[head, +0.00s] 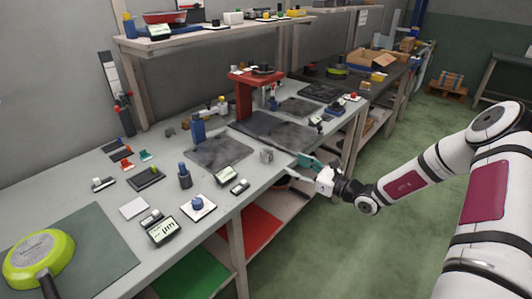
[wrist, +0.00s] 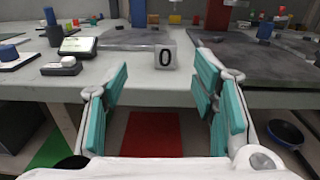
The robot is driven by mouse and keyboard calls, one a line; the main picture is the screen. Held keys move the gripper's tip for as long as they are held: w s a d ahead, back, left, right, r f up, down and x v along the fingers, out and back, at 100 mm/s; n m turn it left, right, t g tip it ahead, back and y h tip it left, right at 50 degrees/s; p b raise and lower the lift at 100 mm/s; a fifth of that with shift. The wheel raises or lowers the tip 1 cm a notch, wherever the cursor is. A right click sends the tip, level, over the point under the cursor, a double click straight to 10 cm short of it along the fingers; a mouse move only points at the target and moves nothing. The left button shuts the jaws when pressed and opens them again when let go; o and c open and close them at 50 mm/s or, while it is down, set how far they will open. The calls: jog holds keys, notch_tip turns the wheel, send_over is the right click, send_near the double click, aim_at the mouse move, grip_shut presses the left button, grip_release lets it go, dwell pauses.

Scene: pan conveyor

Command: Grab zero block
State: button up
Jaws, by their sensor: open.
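The zero block is a small grey cube (wrist: 165,57) with a black "0" on its front face. In the wrist view it stands near the bench's front edge, ahead of my gripper and between the lines of its fingers. In the head view the block (head: 267,155) sits on the bench just left of my gripper (head: 300,169). My gripper is open and empty, its teal finger pads wide apart in the wrist view (wrist: 160,105). It is in front of the bench edge, apart from the block.
The grey bench (head: 95,200) holds a digital display (wrist: 77,46), a small white-and-black device (wrist: 62,66) and dark stone plates (head: 218,151) near the block. A green pan (head: 38,258) lies at the left. A red shelf panel (wrist: 150,135) is below the bench.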

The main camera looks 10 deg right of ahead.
aim_at(271, 153)
jog(key=x, duration=0.9)
jog(key=b+x, duration=0.1)
jog(key=x, duration=0.4)
jog(key=shift+w+d+f, duration=0.2)
jog(key=shift+d+f, duration=0.1)
jog(key=shift+d, duration=0.05)
grip_shut()
